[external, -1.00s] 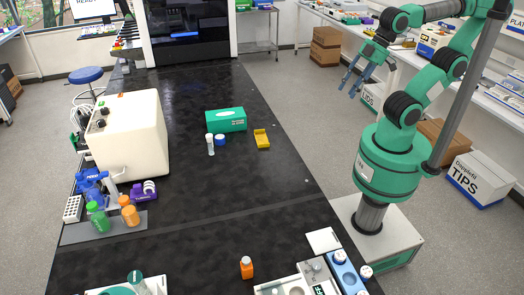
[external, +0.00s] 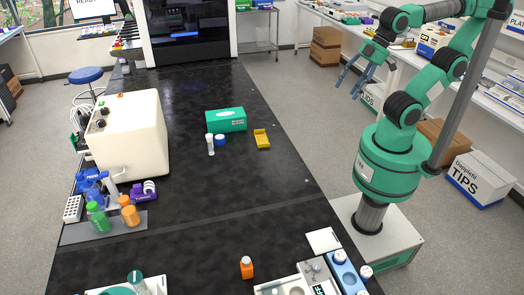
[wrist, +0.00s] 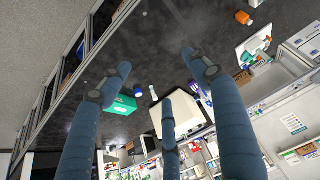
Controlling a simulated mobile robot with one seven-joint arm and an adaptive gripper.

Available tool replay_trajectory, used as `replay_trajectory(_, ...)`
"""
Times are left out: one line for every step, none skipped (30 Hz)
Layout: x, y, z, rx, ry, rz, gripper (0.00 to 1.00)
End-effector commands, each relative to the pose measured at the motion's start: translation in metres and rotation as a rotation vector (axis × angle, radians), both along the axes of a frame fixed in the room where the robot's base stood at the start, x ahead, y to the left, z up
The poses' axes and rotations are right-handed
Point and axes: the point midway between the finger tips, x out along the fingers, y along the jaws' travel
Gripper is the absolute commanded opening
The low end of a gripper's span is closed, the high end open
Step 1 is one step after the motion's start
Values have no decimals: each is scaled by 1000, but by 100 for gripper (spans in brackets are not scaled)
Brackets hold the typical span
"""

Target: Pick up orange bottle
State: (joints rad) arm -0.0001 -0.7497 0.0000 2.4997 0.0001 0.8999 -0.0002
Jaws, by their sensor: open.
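An orange bottle with a white cap (external: 247,269) stands upright on the black bench near its front, left of the white trays. It also shows at the top right of the wrist view (wrist: 243,18). A second orange bottle (external: 130,214) stands on a grey mat beside a green bottle (external: 97,218) at the bench's left edge. My gripper (external: 347,90) is open and empty, raised right of the bench and far from both orange bottles. Its spread blue-grey fingers fill much of the wrist view (wrist: 157,70).
A cream machine (external: 128,140) stands on the left of the bench. A teal box (external: 226,120), a small white-capped tube (external: 210,145) and a yellow tray (external: 262,139) are mid-bench. A blue rack (external: 346,274) is at the front right corner. The central bench top is largely clear.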

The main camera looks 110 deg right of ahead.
Motion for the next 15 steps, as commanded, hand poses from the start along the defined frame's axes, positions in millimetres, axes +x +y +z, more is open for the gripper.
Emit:
replay_trajectory(1, 0, 0, 0, 0, 1, 62)
replay_trajectory(2, 1, 1, 0, 1, 2, 62)
replay_trajectory(3, 1, 1, 0, 1, 6, 62)
replay_trajectory(5, 2, 2, 0, 2, 9, 62)
replay_trajectory(7, 3, 2, 0, 2, 13, 62)
replay_trajectory(11, 4, 3, 0, 4, 18, 62)
replay_trajectory(14, 5, 4, 0, 6, 23, 62)
replay_trajectory(18, 6, 5, 0, 7, 30, 62)
replay_trajectory(24, 9, 6, 1, 9, 38, 62)
replay_trajectory(29, 10, 8, 1, 10, 47, 62)
replay_trajectory(35, 12, 9, 1, 12, 56, 62)
replay_trajectory(43, 15, 10, 0, 15, 68, 62)
replay_trajectory(49, 18, 11, 0, 16, 78, 62)
replay_trajectory(56, 20, 12, 0, 19, 89, 62)
replay_trajectory(66, 24, 14, -1, 21, 105, 62)
